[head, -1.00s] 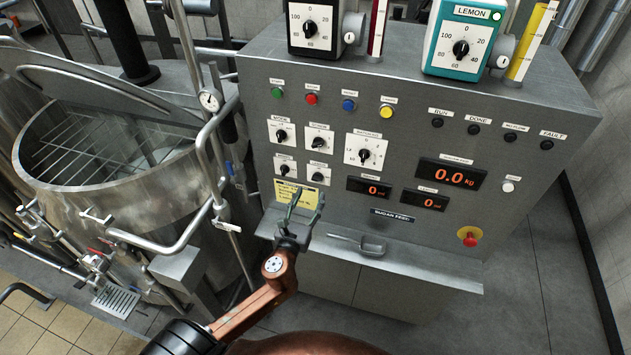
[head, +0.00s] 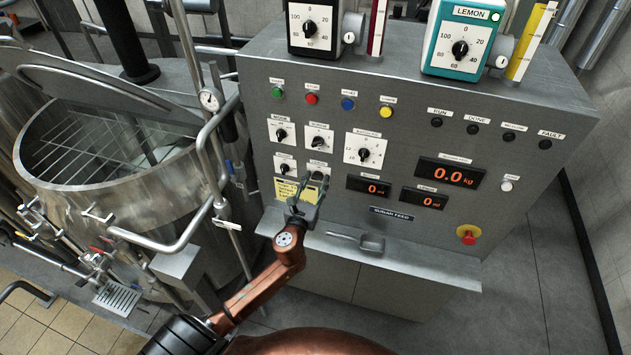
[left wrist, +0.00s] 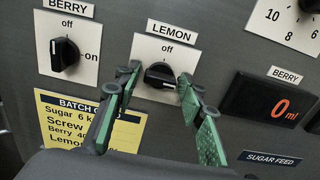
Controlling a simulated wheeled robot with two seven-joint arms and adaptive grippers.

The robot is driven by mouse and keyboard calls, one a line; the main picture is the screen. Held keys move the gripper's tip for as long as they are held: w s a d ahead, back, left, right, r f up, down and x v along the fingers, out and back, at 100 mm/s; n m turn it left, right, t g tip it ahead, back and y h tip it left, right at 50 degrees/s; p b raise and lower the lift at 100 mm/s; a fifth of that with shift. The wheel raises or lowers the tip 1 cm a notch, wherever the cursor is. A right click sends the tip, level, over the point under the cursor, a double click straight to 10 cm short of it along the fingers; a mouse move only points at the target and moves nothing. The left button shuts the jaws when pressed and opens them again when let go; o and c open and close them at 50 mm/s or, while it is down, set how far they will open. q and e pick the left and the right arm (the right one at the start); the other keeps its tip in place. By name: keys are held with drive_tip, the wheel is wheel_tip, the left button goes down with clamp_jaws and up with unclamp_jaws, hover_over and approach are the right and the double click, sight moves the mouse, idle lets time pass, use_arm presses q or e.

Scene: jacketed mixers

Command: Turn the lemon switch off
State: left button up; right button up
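The lemon switch (left wrist: 160,75) is a black knob on a white plate marked LEMON, with "off" at the top. The knob lies about sideways, its white mark toward the right; the right finger hides that side of the plate. In the head view my left gripper (head: 314,180) is in front of the panel's lower left and partly covers this switch. In the left wrist view my left gripper (left wrist: 158,78) is open, with a green-padded finger on each side of the knob. Contact cannot be told. My right gripper is not in view.
The berry switch (left wrist: 65,54) is just left, its mark up at "off". A yellow batch card (left wrist: 90,125) is below. The berry display (left wrist: 270,107) is to the right. In the head view a ledge with a metal scoop (head: 371,243) juts out below the panel.

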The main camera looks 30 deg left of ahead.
use_arm(q)
drive_tip(key=c, duration=0.9)
drive_tip(key=shift+o, duration=0.2)
drive_tip(key=shift+n, duration=9.1)
drive_tip(key=o, duration=1.2)
drive_tip(key=shift+c, duration=0.2)
